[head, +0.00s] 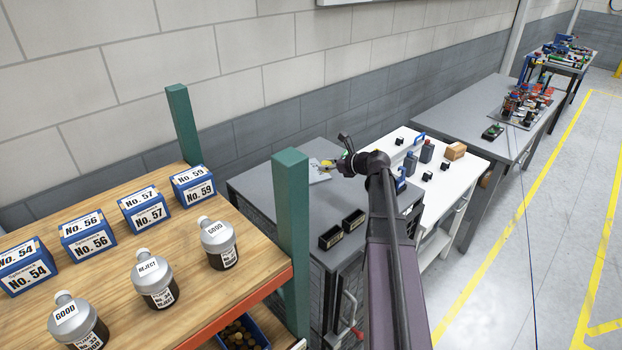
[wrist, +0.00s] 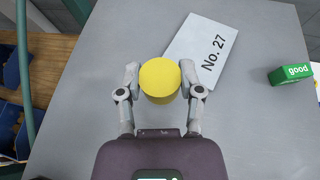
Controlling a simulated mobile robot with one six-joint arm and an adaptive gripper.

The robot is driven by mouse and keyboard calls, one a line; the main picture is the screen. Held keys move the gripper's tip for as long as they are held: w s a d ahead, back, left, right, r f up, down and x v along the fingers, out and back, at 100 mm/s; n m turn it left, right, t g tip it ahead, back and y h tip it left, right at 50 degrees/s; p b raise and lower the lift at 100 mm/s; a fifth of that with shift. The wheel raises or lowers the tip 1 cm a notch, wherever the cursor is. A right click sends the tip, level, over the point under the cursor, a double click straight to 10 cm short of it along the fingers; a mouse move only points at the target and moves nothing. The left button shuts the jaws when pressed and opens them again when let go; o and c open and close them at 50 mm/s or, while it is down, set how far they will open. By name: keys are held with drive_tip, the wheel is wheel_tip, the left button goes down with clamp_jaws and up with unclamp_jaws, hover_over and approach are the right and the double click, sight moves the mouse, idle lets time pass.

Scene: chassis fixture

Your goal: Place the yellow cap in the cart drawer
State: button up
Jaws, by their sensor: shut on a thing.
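The yellow cap (wrist: 160,76) sits between the two fingers of my gripper (wrist: 159,82) in the wrist view, with a finger against each side. My gripper is shut on it. The cap is over the grey table (wrist: 240,112), beside the white "No. 27" card (wrist: 203,48); I cannot tell its exact height. In the head view my gripper (head: 343,160) is over the far part of the grey table, with a small bit of the yellow cap (head: 327,163) showing. A white-topped unit (head: 388,146) with drawer-like fronts stands to the right; I cannot see an open drawer.
A green "good" block (wrist: 290,75) lies right of the card. Two black bins (head: 331,237) stand near the grey table's front. Bottles and a brown box (head: 455,151) stand on the white top. A shelf with a green post (head: 291,215) is at left.

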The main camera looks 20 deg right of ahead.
drive_tip(key=shift+f, duration=0.2)
drive_tip(key=b, duration=0.6)
hover_over(326, 194)
wheel_tip(326, 194, down, 6)
drive_tip(key=shift+r, duration=0.1)
idle(0.3)
drive_tip(key=shift+f+b, duration=1.95)
drive_tip(key=shift+b, duration=0.1)
drive_tip(key=shift+f, duration=0.15)
drive_tip(key=o, duration=0.7)
